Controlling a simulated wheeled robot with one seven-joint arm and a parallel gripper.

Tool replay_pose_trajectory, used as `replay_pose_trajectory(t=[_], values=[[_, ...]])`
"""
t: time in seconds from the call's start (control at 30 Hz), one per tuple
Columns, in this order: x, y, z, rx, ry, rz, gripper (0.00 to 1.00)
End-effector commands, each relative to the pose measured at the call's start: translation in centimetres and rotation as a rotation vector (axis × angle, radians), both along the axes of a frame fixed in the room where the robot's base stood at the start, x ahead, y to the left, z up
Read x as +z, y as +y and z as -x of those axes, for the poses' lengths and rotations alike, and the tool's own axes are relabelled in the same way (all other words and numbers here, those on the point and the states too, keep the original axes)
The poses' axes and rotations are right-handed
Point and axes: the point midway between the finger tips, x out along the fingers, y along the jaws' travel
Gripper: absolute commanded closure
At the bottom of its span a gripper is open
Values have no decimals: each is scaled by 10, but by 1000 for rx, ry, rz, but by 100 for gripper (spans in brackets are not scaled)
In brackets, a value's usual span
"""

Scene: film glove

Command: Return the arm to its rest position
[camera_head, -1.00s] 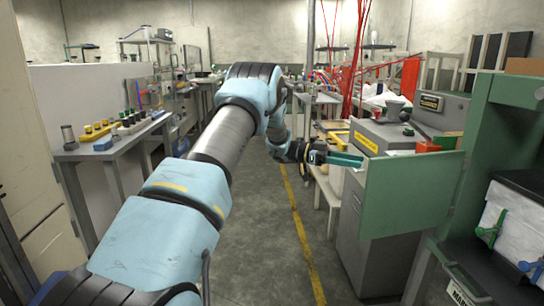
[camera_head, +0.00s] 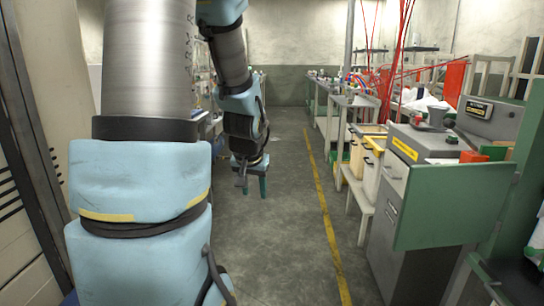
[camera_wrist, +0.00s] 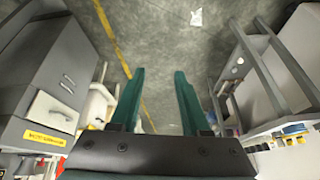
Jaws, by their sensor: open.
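My arm (camera_head: 140,190) is raised and folded on the left side of the head view. Its forearm hangs down in front of the aisle. My gripper (camera_head: 253,190) points down over the floor, with its two green fingers apart. In the wrist view my gripper (camera_wrist: 157,90) is open, and only bare floor shows between the fingers. It holds nothing and touches nothing that I can see.
A grey cabinet (camera_head: 385,225) with a green panel (camera_head: 450,205) stands on the right. A yellow line (camera_head: 322,200) runs along the floor (camera_head: 285,240), which is clear in the aisle. A pale wall panel (camera_head: 45,110) is close on the left. In the wrist view a white scrap (camera_wrist: 196,17) lies on the floor.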

Motion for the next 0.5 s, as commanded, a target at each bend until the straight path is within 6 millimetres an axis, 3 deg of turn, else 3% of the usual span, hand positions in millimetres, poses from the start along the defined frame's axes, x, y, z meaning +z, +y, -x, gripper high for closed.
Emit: replay_pose_trajectory(t=[0.1, 0.3, 0.5], values=[[-9, 13, 55, 65, 135, 2, 54], [-14, 21, 133, 138, 330, 28, 54], [35, 20, 127, 133, 320, 26, 54]])
